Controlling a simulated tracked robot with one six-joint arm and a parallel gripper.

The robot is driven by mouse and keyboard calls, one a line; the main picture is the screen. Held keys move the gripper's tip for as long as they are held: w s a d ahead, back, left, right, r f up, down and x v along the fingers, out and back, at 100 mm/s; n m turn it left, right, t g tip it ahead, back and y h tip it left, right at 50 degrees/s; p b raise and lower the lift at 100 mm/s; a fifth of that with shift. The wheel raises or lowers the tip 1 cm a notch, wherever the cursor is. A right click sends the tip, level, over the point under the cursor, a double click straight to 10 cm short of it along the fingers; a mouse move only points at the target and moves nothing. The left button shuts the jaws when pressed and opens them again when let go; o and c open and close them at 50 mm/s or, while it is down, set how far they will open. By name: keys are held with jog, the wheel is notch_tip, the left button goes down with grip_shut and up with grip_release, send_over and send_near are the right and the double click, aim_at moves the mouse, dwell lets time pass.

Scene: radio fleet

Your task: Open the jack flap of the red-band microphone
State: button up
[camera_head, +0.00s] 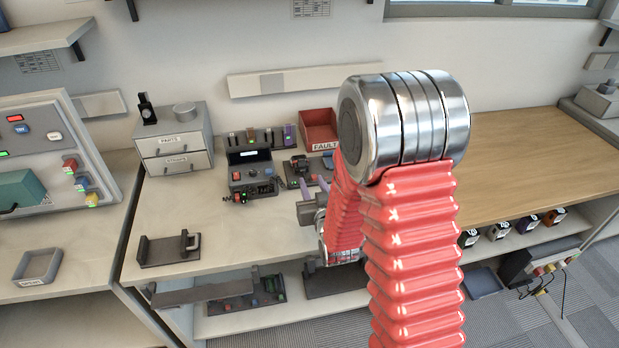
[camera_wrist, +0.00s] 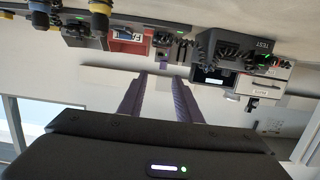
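My gripper (camera_head: 315,184) is in front of the bench's small electronics, partly hidden behind my red arm. Its two purple fingers stand apart with nothing between them, also in the wrist view (camera_wrist: 160,77), which looks upside down. A small dark device with red parts (camera_head: 299,163) lies on the bench just beyond the fingers, apart from them. It may be the red-band microphone, but I cannot make out a band or a jack flap.
A dark test unit (camera_head: 251,172) with a coiled cord stands left of my gripper. A red FAULT bin (camera_head: 318,125) and a rack of upright items (camera_head: 256,138) are behind. Grey PARTS drawers (camera_head: 173,140) stand further left. The wooden bench top (camera_head: 520,150) at right is clear.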

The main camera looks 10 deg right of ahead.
jog(key=w+r, duration=0.4)
jog(key=w, duration=0.2)
notch_tip(320, 180, up, 8)
jog(key=g, duration=0.7)
send_over(302, 163)
jog(key=s+f+g, duration=0.1)
jog(key=s+g, duration=0.3)
jog(key=s, duration=0.2)
jog(key=shift+f, duration=0.2)
jog(key=x, duration=1.3)
jog(key=shift+f, duration=0.35)
